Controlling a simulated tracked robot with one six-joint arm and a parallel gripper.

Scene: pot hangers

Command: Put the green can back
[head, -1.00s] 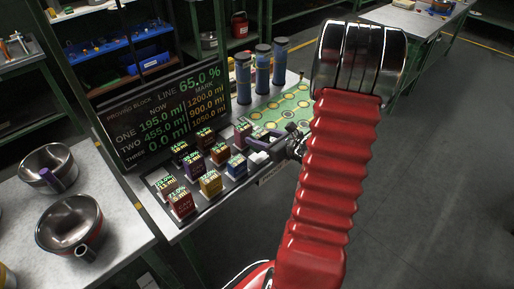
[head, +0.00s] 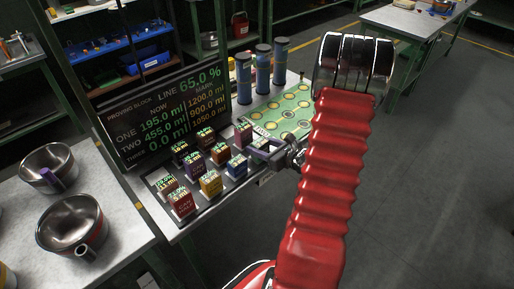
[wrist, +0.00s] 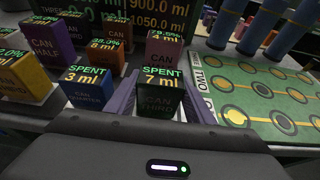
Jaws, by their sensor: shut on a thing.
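The green can (wrist: 160,101) is a dark green block marked "CAN THIRD", with a label reading "SPENT 7 ml". My gripper (wrist: 160,92) is shut on it, with a purple finger on each side in the wrist view. In the head view my gripper (head: 268,150) is at the right end of the can tray (head: 212,203), beside the green board. The can is mostly hidden there by the fingers. I cannot tell whether its base touches the tray.
Several other cans fill the tray. The green board (wrist: 262,98) with round spots lies right. Blue cylinders (head: 262,68) and a display (head: 165,110) stand behind.

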